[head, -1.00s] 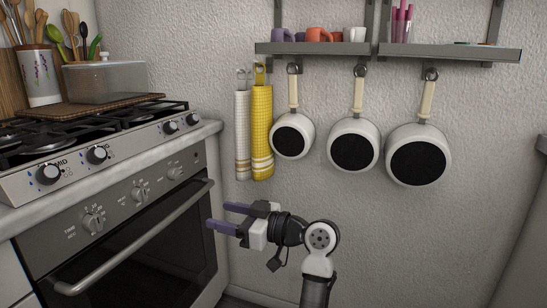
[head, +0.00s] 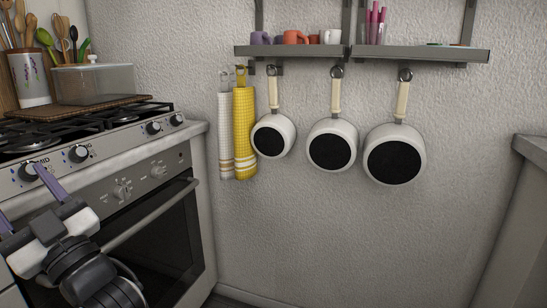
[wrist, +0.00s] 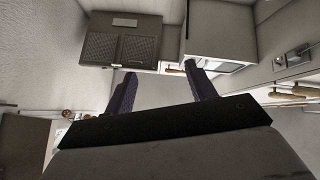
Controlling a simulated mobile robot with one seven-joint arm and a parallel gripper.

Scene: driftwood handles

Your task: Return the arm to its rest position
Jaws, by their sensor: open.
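My gripper (head: 28,197) is at the lower left of the head view, in front of the stove's oven and control panel. Its two purple fingers are spread apart with nothing between them. One finger overlaps the area just below a stove knob in the picture; I cannot tell how far apart they are. In the wrist view the gripper (wrist: 158,88) also shows two separated fingers, with floor and cabinets beyond them. Most of my arm is outside the head view.
The stove (head: 105,160) has a long oven handle (head: 150,212) behind my gripper. White and yellow towels (head: 244,135) and several pans (head: 332,147) hang on the wall under a shelf (head: 300,51). A counter (head: 533,150) stands at the right. The space below the pans looks clear.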

